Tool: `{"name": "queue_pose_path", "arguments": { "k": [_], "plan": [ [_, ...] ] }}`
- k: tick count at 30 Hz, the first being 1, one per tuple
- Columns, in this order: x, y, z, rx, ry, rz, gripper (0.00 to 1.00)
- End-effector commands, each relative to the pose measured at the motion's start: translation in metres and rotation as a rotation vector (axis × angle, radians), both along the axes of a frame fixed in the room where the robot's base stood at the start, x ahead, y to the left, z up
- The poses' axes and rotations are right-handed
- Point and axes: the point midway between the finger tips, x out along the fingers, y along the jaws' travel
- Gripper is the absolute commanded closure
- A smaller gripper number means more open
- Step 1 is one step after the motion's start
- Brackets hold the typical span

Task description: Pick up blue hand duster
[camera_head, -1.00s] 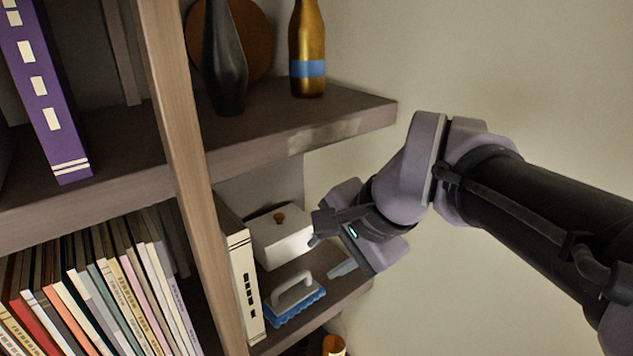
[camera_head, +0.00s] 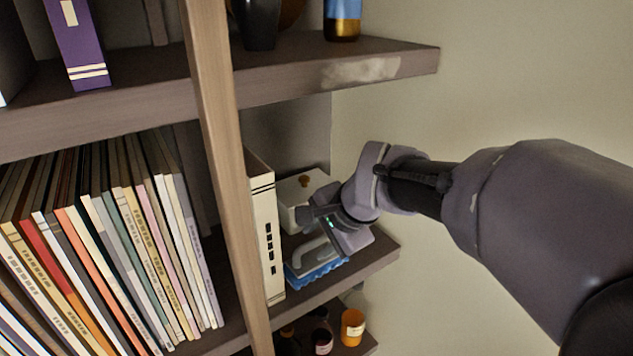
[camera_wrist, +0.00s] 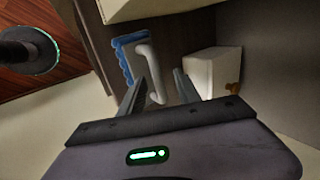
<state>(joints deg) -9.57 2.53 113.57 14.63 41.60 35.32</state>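The blue hand duster (camera_head: 317,263) has a light grey handle and a blue fringed base. It lies on the lower right shelf, between the white book and the shelf's right end. In the wrist view the duster (camera_wrist: 133,60) is just ahead of the fingers, its handle near the left finger. My gripper (camera_head: 318,227) is above and behind the duster in the head view. In the wrist view my gripper (camera_wrist: 163,80) has its two fingers apart with nothing held between them. I cannot tell whether a finger touches the handle.
A white box (camera_head: 300,195) with a brown knob stands behind the duster, close to my gripper; a thick white book (camera_head: 264,235) stands on its left. The upper shelf (camera_head: 345,72) overhangs. Jars (camera_head: 352,327) stand below. The shelf's right side is open.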

Motion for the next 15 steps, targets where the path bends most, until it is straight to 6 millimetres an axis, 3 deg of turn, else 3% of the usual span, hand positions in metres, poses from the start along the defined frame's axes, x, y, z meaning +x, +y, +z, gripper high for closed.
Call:
{"name": "queue_pose_path", "arguments": {
  "k": [3,9,15],
  "plan": [
    [-0.0002,-0.0002,0.0015,0.000,0.000,0.000,0.61],
    [-0.0004,-0.0004,0.0013,0.000,0.000,-0.001,1.00],
    [-0.0005,-0.0005,0.0009,0.000,0.001,-0.001,1.00]
  ]
}}
